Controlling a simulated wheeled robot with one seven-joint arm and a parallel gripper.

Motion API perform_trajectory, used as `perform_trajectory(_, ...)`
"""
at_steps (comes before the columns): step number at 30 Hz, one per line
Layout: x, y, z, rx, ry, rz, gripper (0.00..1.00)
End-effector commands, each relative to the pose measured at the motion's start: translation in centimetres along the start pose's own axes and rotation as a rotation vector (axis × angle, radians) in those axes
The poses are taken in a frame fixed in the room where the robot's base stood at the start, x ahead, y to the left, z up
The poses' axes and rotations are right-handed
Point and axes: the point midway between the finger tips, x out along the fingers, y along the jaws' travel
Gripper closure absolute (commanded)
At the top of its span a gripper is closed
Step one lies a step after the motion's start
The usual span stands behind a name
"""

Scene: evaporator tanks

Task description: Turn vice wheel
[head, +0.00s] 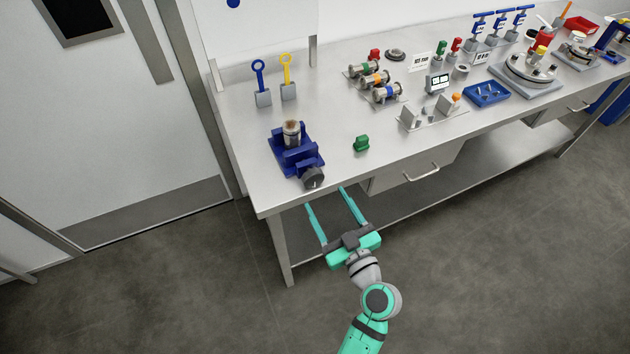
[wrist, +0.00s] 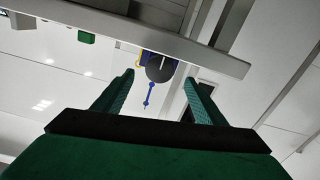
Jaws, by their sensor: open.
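The blue vice (head: 294,157) stands at the left end of the steel bench and holds a metal cylinder (head: 292,133) with a brownish top. Its dark round wheel (head: 313,178) sits at the vice's front, by the bench's front edge. My gripper (head: 325,197) is open and empty, with its two long teal fingers pointing toward the bench, in front of the wheel and apart from it. In the wrist view, the wheel (wrist: 160,68) shows between and beyond the fingertips of my gripper (wrist: 158,80), with little of the vice visible behind it.
A green block (head: 362,144) lies right of the vice. Blue and yellow tools (head: 264,98) stand behind it. The bench's front edge and drawer (head: 415,172) are close to my gripper. Several fittings and a blue tray (head: 487,93) fill the right side. Floor in front is clear.

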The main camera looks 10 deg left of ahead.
Motion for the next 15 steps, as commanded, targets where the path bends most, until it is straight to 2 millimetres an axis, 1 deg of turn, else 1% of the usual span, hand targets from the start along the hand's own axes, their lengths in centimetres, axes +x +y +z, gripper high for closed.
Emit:
perform_trajectory(1, 1.0, 0.0, -0.1, 0.0, 0.002, -0.004, 0.35)
perform_trajectory(3, 2.3, 0.0, -0.1, -0.001, 0.002, -0.002, 0.35)
perform_trajectory(9, 5.6, 0.0, 0.0, -0.001, 0.0, -0.001, 0.35)
perform_trajectory(12, 6.8, 0.0, 0.0, 0.0, 0.0, -0.001, 0.35)
perform_trajectory(15, 7.6, 0.0, 0.0, 0.001, 0.0, 0.0, 0.35)
